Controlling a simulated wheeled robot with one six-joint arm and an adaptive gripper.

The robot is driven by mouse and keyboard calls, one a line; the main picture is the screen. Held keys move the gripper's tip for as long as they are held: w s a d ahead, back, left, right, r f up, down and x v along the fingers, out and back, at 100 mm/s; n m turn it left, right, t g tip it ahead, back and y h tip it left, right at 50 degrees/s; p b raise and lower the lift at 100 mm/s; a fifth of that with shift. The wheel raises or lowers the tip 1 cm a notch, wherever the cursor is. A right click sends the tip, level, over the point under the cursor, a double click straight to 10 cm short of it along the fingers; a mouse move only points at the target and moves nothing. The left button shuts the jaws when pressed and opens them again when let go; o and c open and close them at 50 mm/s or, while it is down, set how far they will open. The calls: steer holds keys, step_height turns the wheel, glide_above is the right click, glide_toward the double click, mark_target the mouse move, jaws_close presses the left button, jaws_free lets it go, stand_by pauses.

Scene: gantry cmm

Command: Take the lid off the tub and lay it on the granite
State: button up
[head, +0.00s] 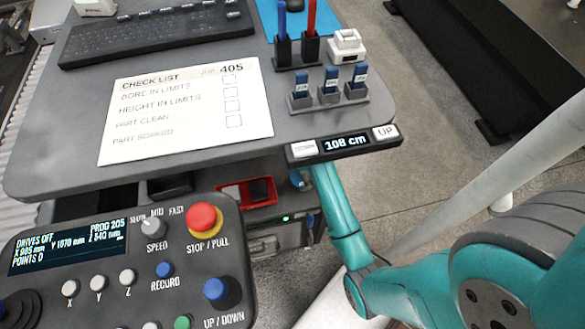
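No tub, lid or granite surface can be made out in the head view. My teal arm comes in from the lower right and runs up to the desk's front edge, where the desk hides its far part. My gripper is not in view.
A control pendant (150,280) with a red stop button (204,217) is lower left.

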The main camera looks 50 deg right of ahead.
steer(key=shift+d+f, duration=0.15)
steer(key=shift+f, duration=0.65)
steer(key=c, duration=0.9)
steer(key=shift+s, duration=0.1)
